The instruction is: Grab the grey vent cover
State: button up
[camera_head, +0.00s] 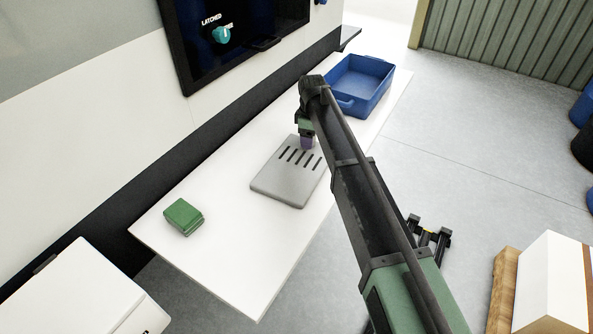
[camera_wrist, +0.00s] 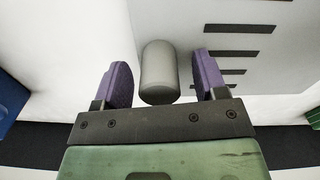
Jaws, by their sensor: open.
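The grey vent cover (camera_head: 283,181) lies flat on the white table, a thin rounded plate with a row of dark slots. In the wrist view its slotted face (camera_wrist: 280,62) fills the upper right. My gripper (camera_head: 307,144) is over the far end of the cover, with purple fingers. In the wrist view the gripper (camera_wrist: 162,62) is open, and a rounded grey knob-like piece (camera_wrist: 158,72) shows between the fingers, with gaps on both sides. I cannot tell whether this piece is joined to the cover. The arm hides part of the cover's right side in the head view.
A blue bin (camera_head: 359,86) stands at the table's far end. A green block (camera_head: 183,217) sits near the table's near left. A wall panel with a dark screen (camera_head: 240,35) runs along the left. The white tabletop (camera_head: 235,250) is clear between block and near edge.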

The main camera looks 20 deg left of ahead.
jog(key=c, duration=1.1)
jog(key=shift+r, duration=0.15)
